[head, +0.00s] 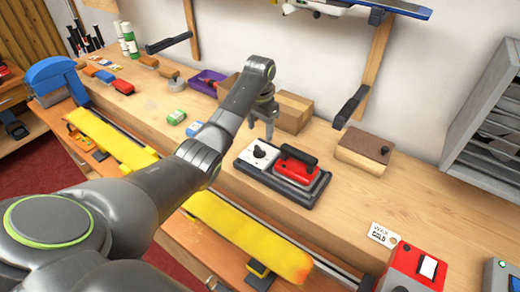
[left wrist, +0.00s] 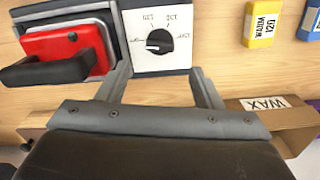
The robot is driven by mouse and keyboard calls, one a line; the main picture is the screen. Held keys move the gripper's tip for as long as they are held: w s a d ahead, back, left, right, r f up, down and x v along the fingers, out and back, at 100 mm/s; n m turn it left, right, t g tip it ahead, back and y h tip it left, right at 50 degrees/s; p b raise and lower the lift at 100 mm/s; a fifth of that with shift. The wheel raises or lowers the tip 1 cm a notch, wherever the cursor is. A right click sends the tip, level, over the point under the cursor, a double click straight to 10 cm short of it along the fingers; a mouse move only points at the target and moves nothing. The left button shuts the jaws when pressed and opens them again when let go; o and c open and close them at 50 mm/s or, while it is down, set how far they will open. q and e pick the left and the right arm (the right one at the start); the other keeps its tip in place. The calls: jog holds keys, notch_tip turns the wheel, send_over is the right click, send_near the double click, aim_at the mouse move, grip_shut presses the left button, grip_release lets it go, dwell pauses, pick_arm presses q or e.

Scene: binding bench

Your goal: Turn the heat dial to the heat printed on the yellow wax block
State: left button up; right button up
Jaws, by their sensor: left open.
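The heat dial (left wrist: 160,41) is a black knob on a white panel with small marks around it. A pale pointer line on it points left in the left wrist view; the printed labels are hard to read. In the head view the dial (head: 259,152) sits beside the red iron (head: 296,167). The yellow wax block (left wrist: 262,25) reads "WARM 120" in the left wrist view; I cannot make it out in the head view, where my arm covers part of the bench. My left gripper (head: 265,130) is open and empty, above the dial, fingers spread to either side. My right gripper is out of view.
The iron's black handle (left wrist: 48,71) rises close to the gripper. A blue block (left wrist: 312,20) lies near the yellow one. A cardboard box labelled "WAX" (left wrist: 265,104) stands near. A wood block (head: 363,152) and a "WAX COLD" card (head: 382,235) are to the right.

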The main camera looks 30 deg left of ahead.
aim_at(260, 148)
pick_arm(q)
notch_tip(260, 148, down, 8)
jog(key=shift+r+p, duration=0.1)
jog(key=shift+p, duration=0.5)
jog(key=c, duration=1)
